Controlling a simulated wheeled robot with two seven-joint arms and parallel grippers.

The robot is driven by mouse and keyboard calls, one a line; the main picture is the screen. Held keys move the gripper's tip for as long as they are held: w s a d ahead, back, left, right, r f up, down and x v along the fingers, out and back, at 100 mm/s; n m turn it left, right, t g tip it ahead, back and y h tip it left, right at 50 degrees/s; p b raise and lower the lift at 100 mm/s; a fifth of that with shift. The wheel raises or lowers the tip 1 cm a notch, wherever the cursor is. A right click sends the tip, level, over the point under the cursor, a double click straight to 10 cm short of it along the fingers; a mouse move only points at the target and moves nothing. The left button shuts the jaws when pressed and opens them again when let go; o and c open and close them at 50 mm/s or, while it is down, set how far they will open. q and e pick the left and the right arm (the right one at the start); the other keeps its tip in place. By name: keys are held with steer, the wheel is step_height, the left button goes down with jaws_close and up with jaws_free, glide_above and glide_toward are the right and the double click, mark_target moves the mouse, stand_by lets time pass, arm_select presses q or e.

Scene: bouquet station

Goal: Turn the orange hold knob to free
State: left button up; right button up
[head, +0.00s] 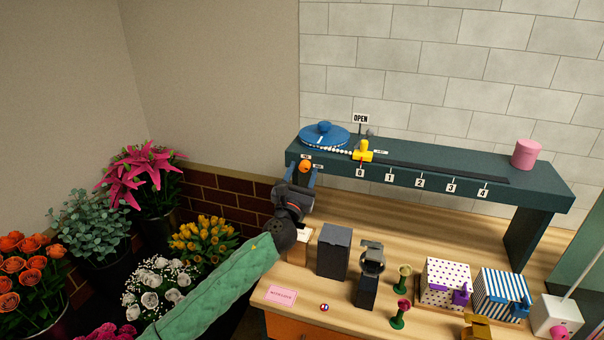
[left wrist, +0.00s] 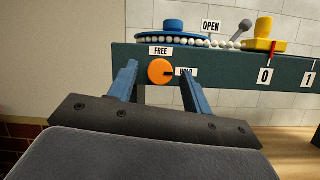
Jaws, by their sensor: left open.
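The orange hold knob (head: 305,167) is on the front face of the dark green shelf (head: 440,188), at its left end. In the left wrist view the knob (left wrist: 160,71) is round, with a dark pointer mark aimed right at the HOLD label (left wrist: 187,72). The FREE label (left wrist: 161,51) is just above it. My left gripper (head: 301,176) is open, with its blue fingers on either side of the knob. In the left wrist view the right finger partly covers the HOLD label. I cannot tell whether the fingers touch the knob. My right gripper is not in view.
A blue disc with a white bead string (head: 325,134), an OPEN sign (head: 360,118) and a yellow slider (head: 362,151) sit on the shelf top. A dark grey box (head: 334,252) stands on the wooden bench below. Flower buckets fill the left.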

arm_select(q)
steer(key=c, duration=1)
